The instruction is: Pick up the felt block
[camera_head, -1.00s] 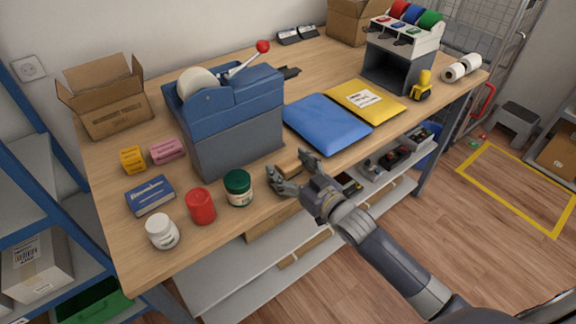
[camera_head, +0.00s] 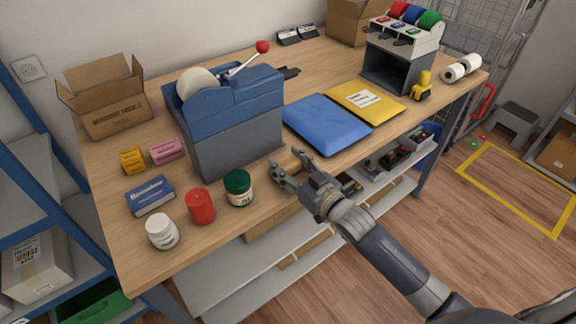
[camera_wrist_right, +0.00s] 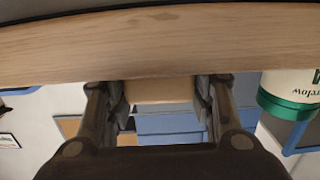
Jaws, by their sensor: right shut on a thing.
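My right gripper (camera_head: 284,168) is over the front edge of the counter, to the right of the green jar. In the right wrist view the two fingers of this gripper (camera_wrist_right: 158,100) are closed on the sides of a tan block, the felt block (camera_wrist_right: 160,90). Part of the block is hidden by the gripper body and by the fingers. In the head view I cannot make the block out clearly between the fingers. My left gripper is not in view.
The blue-grey tape dispenser (camera_head: 235,130) is behind. A blue padded envelope (camera_head: 326,124) lies to the right. Shelves sit under the counter.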

